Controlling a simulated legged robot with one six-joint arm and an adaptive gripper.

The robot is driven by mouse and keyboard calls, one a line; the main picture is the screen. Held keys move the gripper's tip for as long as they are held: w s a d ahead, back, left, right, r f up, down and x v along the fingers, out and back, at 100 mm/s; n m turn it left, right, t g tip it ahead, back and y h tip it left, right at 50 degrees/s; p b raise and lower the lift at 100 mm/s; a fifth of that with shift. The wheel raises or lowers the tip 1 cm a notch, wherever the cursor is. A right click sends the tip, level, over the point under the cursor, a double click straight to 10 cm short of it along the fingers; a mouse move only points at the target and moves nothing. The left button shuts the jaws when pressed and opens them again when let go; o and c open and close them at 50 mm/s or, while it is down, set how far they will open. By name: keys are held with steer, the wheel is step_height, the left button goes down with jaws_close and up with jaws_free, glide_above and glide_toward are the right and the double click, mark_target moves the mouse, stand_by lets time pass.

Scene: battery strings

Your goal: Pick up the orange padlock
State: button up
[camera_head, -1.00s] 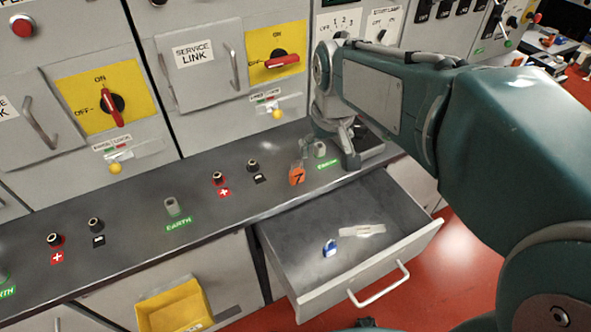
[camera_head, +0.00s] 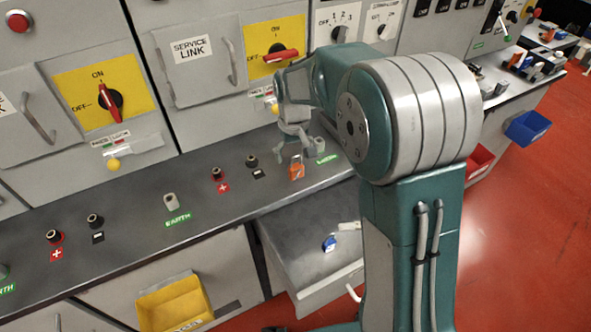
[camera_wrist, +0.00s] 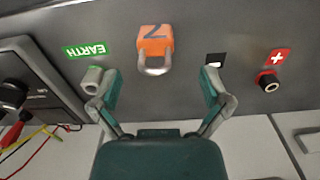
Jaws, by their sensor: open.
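The orange padlock (camera_head: 296,171) lies on the dark grey bench top near its front edge, above the open drawer. In the wrist view the padlock (camera_wrist: 155,42) shows a dark 7 and a silver shackle pointing toward my gripper. My gripper (camera_wrist: 160,95) is open and empty, with its two fingers spread to either side of the shackle's line and the padlock just beyond the fingertips. In the head view my gripper (camera_head: 292,155) hangs over the bench just by the padlock. I cannot tell its exact height above the bench.
An earth post (camera_wrist: 93,80) stands beside the left finger, and a red-marked terminal (camera_wrist: 267,82) is further right. The open drawer (camera_head: 290,230) below holds a blue padlock (camera_head: 329,244). A yellow bin (camera_head: 175,305) is at lower left. Cabinet fronts rise behind the bench.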

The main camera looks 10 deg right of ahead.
mark_target(296, 166)
steer(key=f, duration=0.5)
steer(key=shift+d+f, duration=0.25)
steer(key=c, duration=1.3)
